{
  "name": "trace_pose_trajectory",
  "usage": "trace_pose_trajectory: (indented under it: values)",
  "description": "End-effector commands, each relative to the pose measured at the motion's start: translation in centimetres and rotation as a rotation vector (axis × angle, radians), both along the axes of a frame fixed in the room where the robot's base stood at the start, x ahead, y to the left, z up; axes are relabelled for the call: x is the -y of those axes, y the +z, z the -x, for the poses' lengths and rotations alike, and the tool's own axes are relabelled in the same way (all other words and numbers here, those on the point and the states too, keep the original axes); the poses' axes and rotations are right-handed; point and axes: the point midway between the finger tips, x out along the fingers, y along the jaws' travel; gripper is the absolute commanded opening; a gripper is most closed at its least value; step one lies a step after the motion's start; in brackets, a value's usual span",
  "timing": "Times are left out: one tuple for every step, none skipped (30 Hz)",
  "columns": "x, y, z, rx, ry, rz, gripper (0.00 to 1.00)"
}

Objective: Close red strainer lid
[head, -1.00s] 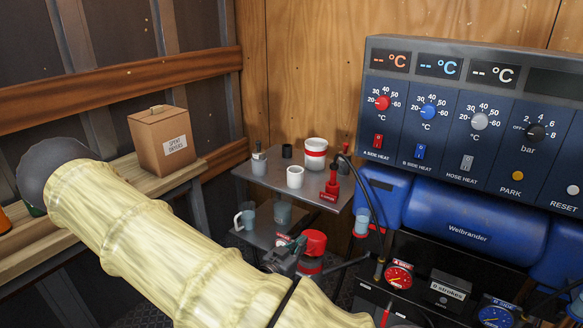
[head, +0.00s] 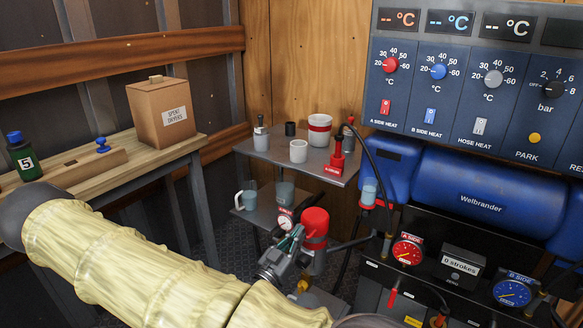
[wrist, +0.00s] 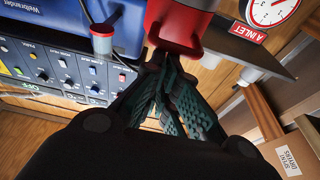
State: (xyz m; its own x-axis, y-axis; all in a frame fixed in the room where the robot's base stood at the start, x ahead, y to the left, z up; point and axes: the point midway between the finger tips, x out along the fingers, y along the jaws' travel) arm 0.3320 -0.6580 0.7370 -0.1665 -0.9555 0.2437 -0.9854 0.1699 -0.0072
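The red strainer (head: 315,222) stands upright beside the black machine, with a red rounded top and a grey band below it. Whether its lid is fully seated cannot be told. My gripper (head: 292,240) is just left of the strainer. In the wrist view, the red strainer part (wrist: 178,18) is at the top centre. My gripper's teal-padded fingers (wrist: 163,60) converge at its lower edge, with their tips close together. I see nothing clearly held between them; whether they touch the red part is unclear.
A white-faced inlet gauge (head: 285,220) is close to my gripper. A grey shelf (head: 270,156) with cups and a red-based pump stands behind. The blue Welbrander machine (head: 480,195) is at right, with hoses and the A-side gauge (head: 407,252). A workbench with a cardboard box (head: 162,112) is at left.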

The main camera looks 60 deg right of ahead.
Motion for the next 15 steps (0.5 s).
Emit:
trace_pose_trajectory:
  values:
    - [-0.02,-0.53,0.09,-0.001,-0.001,-0.001,0.0]
    - [-0.01,-0.56,0.14,-0.002,-0.001,0.001,0.0]
    - [0.01,-0.6,0.18,-0.003,-0.003,0.003,0.0]
    - [0.01,-0.63,0.2,-0.003,-0.003,0.004,0.0]
    - [0.01,-0.66,0.22,-0.003,-0.003,0.004,0.0]
    - [0.02,-0.68,0.24,-0.003,-0.003,0.004,0.0]
    - [0.01,-0.7,0.24,-0.003,-0.003,0.004,0.0]
    - [0.01,-0.72,0.24,-0.003,-0.003,0.004,0.0]
    - [0.0,-0.73,0.24,-0.003,-0.003,0.004,0.0]
    - [0.0,-0.76,0.23,-0.003,-0.003,0.004,0.0]
    - [-0.01,-0.77,0.23,-0.003,-0.003,0.004,0.0]
    - [-0.01,-0.79,0.22,-0.003,-0.003,0.003,0.0]
    - [-0.02,-0.81,0.21,-0.003,-0.003,0.003,0.0]
    - [-0.02,-0.82,0.2,-0.003,-0.003,0.003,0.0]
    - [-0.03,-0.85,0.19,-0.003,-0.003,0.002,0.0]
